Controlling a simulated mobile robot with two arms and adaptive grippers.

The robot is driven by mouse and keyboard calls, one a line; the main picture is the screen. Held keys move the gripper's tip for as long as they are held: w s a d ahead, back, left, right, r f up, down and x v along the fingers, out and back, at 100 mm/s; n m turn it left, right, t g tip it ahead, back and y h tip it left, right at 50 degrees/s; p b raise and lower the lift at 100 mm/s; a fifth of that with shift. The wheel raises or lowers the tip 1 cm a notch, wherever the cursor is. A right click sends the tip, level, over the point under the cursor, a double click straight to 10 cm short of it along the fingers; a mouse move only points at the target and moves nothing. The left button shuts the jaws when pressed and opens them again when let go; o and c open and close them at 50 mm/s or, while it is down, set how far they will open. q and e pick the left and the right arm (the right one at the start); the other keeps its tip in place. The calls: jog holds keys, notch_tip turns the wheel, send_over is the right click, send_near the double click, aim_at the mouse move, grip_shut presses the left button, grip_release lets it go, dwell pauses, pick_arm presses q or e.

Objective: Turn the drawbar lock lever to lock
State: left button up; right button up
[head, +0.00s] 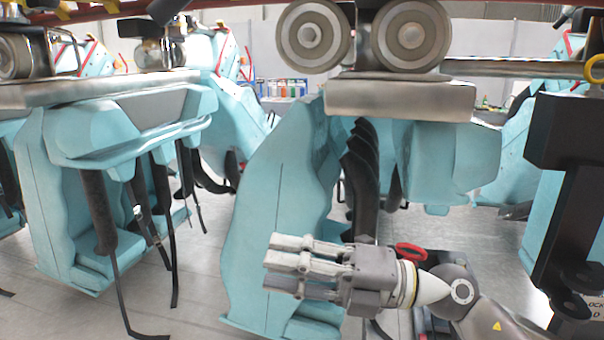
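My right gripper (270,262) comes in from the lower right and points left, in front of a light blue coaster seat. Its pale fingers lie close together. From this side I cannot tell whether they are open or shut, and I see nothing held. A black upright post with a thick block (570,130) stands at the right edge. I cannot clearly make out the drawbar lock lever. A red ring-shaped part (411,252) shows just behind my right wrist. My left gripper is not in view.
Light blue seats (275,200) hang under the track at left and centre, with dark straps dangling. Grey wheels (411,36) sit above a metal block (400,98). A yellow ring (596,68) is at the upper right. Some grey floor (200,265) is clear between the seats.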

jog(key=w+d+f+m+t+h, duration=0.2)
jog(key=w+d+m+t+h, duration=0.3)
jog(key=m+t, duration=0.6)
jog(key=w+d+f+m+t+h, duration=0.2)
jog(key=d+m+t+h, duration=0.45)
jog(key=m, duration=0.75)
jog(key=s+d+f+m+g+h, duration=0.2)
jog(key=d+f+m+h, duration=0.25)
jog(key=f, duration=0.45)
jog(key=s+d+f+m+g+h, duration=0.1)
jog(key=d+f+m+g+h, duration=0.2)
jog(key=d+f, duration=0.5)
jog(key=s+a+f+m+g, duration=0.25)
jog(key=s+f+g, duration=0.95)
jog(key=s+f, duration=1.1)
notch_tip(320, 180, down, 25)
jog(key=s+d, duration=0.1)
jog(key=s, duration=0.2)
jog(key=s+d+f+g, duration=0.2)
jog(key=s+d+f, duration=0.1)
jog(key=s+f, duration=1.2)
jog(key=shift+s, duration=0.6)
